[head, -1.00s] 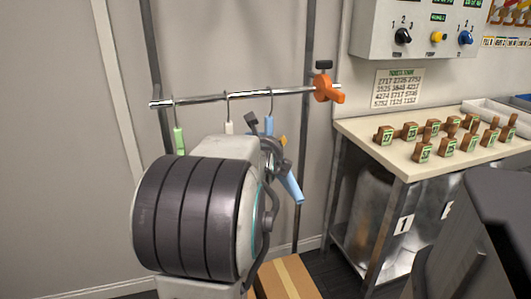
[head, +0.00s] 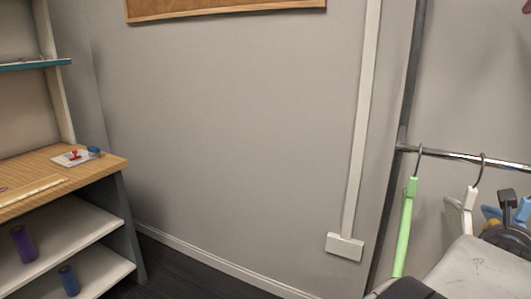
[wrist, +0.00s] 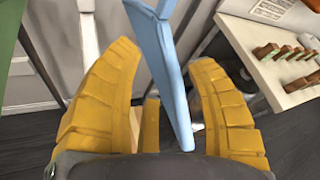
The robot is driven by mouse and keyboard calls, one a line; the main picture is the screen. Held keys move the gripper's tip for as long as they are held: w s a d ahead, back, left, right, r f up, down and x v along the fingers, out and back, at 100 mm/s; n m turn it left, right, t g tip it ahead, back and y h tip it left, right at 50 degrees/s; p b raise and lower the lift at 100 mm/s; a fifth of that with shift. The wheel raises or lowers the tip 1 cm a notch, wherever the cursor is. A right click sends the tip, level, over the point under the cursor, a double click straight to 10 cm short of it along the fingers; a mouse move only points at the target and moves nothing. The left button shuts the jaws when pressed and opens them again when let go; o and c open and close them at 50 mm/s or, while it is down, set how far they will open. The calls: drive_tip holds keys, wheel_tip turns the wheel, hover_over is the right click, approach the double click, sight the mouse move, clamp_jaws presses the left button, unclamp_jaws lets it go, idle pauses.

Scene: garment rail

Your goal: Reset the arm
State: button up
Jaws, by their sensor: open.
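My gripper (wrist: 163,60) shows in the wrist view with its yellow segmented fingers apart. A light blue hanger (wrist: 168,75) passes between the fingers, with gaps on both sides. In the head view only part of the blue hanger (head: 523,212) shows at the right edge, beside dark parts of my arm. My arm's light grey link fills the lower right corner, and my fingers are not visible there.
A metal rail (head: 465,157) carries a green hanger (head: 405,228) and a white hanger (head: 467,208). At the left stands a wooden-topped bench (head: 90,168) with shelves. The wrist view shows a counter (wrist: 250,60) with small brown blocks (wrist: 268,52). Floor is clear beside the bench.

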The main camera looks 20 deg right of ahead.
drive_tip(key=shift+w, duration=0.1)
drive_tip(key=w+a+r+n+t+y+p, duration=0.2)
drive_tip(key=w+a+r+n+y+p, duration=0.15)
drive_tip(key=w+a+n+p, duration=0.55)
drive_tip(key=w+a+r+n+t+y+p, duration=0.2)
drive_tip(key=w+a+r+n+y+p, duration=0.25)
drive_tip(key=a+n, duration=0.65)
drive_tip(key=s+a+r+n+g+y+p, duration=0.1)
drive_tip(key=s+a+r+n+y+p, duration=0.1)
drive_tip(key=a+n+p, duration=0.5)
drive_tip(key=s+a+r+n+g+y+p, duration=0.2)
drive_tip(key=a+n+p, duration=0.6)
drive_tip(key=a+n, duration=0.7)
drive_tip(key=shift+s+a+r+n+g+y, duration=0.3)
drive_tip(key=shift+s+r+n+y, duration=0.4)
drive_tip(key=shift+n, duration=0.5)
drive_tip(key=shift+d+f, duration=0.1)
drive_tip(key=shift+d, duration=0.05)
